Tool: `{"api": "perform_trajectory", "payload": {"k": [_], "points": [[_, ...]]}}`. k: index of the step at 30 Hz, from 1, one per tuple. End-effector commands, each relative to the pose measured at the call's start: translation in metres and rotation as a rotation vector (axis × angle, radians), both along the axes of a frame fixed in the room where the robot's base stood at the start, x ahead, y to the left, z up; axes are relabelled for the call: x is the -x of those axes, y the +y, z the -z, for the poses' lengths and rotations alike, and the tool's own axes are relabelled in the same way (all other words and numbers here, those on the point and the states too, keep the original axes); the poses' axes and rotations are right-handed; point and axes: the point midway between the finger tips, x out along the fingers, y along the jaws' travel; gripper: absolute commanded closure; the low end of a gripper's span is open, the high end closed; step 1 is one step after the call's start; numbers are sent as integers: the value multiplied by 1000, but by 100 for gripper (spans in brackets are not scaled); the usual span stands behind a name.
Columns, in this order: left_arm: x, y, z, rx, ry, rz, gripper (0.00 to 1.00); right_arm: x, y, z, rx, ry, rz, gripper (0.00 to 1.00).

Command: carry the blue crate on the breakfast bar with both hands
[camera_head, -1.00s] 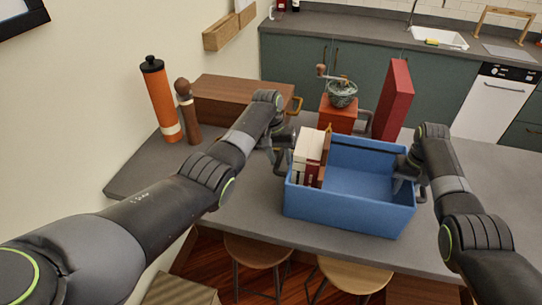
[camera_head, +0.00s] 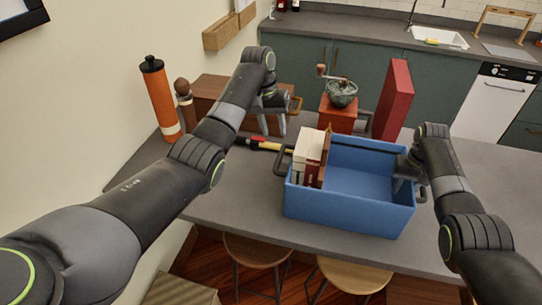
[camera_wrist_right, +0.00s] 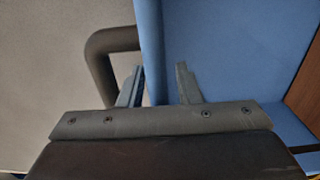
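The blue crate (camera_head: 345,212) stands on the grey breakfast bar (camera_head: 245,195). Several books (camera_head: 308,155) stand at its left end. A dark handle (camera_head: 283,160) sticks out of its left side, and another handle (camera_wrist_right: 103,62) shows on its right side in the right wrist view. My left gripper (camera_head: 274,128) is open and empty, above and behind the left handle, apart from the crate. My right gripper (camera_head: 408,172) is at the crate's right wall. In the right wrist view its fingers (camera_wrist_right: 158,88) are spread, with the blue rim between them.
A yellow-and-red handled tool (camera_head: 262,143) lies behind the left handle. An orange bottle (camera_head: 160,97), a pepper mill (camera_head: 188,108) and a brown wooden box (camera_head: 215,88) stand at back left. A grinder (camera_head: 342,92) and red box (camera_head: 395,100) stand behind the crate.

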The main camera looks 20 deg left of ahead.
Motion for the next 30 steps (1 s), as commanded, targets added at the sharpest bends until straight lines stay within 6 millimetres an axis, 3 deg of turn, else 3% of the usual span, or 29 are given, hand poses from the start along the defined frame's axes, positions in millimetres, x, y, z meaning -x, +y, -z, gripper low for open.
{"api": "perform_trajectory", "payload": {"k": [8, 15, 21, 30], "points": [[0, 1, -6, 0, 0, 0, 62, -1, 0, -21, 0, -3, -1, 69], [0, 1, -5, 0, 0, 0, 62, -2, 0, -74, 0, -6, 0, 69], [0, 1, -5, 0, 0, 0, 62, -1, 0, -107, 0, -3, 0, 69], [0, 1, -5, 0, 0, 0, 62, 0, 0, -120, 0, 1, 0, 69]]}}
